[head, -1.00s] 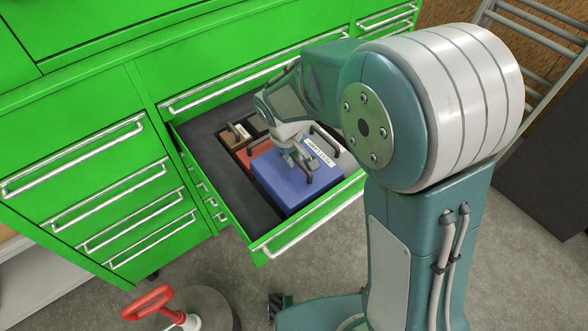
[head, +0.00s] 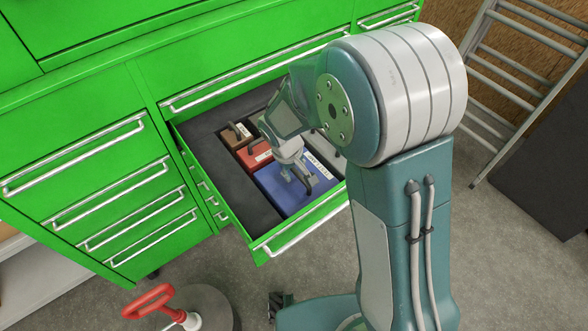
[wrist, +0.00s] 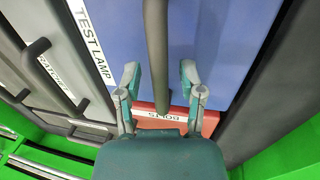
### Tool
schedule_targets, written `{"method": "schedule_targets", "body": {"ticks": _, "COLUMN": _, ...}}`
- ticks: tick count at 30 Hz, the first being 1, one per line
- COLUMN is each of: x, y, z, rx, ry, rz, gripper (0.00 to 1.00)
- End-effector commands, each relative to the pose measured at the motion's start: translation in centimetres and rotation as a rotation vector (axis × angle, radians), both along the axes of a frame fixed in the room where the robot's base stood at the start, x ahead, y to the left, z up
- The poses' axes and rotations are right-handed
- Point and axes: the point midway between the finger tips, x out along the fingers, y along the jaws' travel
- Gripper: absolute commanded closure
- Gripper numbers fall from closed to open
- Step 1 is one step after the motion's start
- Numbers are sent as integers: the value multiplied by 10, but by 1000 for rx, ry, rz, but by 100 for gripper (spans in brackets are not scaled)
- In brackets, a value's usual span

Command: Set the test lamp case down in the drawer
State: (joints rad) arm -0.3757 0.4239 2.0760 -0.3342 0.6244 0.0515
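The test lamp case is blue with a white "TEST LAMP" label. In the head view the case (head: 284,200) lies in the open drawer (head: 240,204), in the front compartment, level with the cases beside it. In the wrist view the case (wrist: 222,38) fills the middle, with its dark bar handle (wrist: 156,50) standing up. My gripper (wrist: 160,80) has its two fingers spread on either side of the handle, with a gap at each side. In the head view my gripper (head: 308,184) is low over the case. My arm hides part of the case.
A red case (head: 254,156), labelled "BOLTS" in the wrist view, and a brown case (head: 236,136) lie behind the blue one. A grey "RATCHET" case (wrist: 38,62) lies alongside. The drawer's dark left strip is bare. A red-handled object (head: 150,300) stands on the floor in front.

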Motion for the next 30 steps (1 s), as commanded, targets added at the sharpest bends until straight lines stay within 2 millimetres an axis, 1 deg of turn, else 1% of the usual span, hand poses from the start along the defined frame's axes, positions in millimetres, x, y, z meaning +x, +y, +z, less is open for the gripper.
{"method": "schedule_targets", "body": {"ticks": 7, "x": 0, "y": 0, "z": 1, "rx": 0, "ry": 0, "rz": 0, "gripper": 48}}
{"method": "schedule_targets", "body": {"ticks": 11, "x": 0, "y": 2, "z": 9, "rx": 0, "ry": -2, "rz": -1, "gripper": 48}}
{"method": "schedule_targets", "body": {"ticks": 14, "x": -2, "y": 5, "z": 26, "rx": 1, "ry": -4, "rz": 1, "gripper": 48}}
{"method": "schedule_targets", "body": {"ticks": 18, "x": -5, "y": 10, "z": 55, "rx": 2, "ry": -6, "rz": 1, "gripper": 48}}
{"method": "schedule_targets", "body": {"ticks": 24, "x": -10, "y": 16, "z": 94, "rx": 2, "ry": -3, "rz": 2, "gripper": 48}}
{"method": "schedule_targets", "body": {"ticks": 27, "x": -11, "y": 18, "z": 108, "rx": 0, "ry": -2, "rz": 1, "gripper": 48}}
{"method": "schedule_targets", "body": {"ticks": 30, "x": -12, "y": 19, "z": 116, "rx": 1, "ry": -1, "rz": 0, "gripper": 48}}
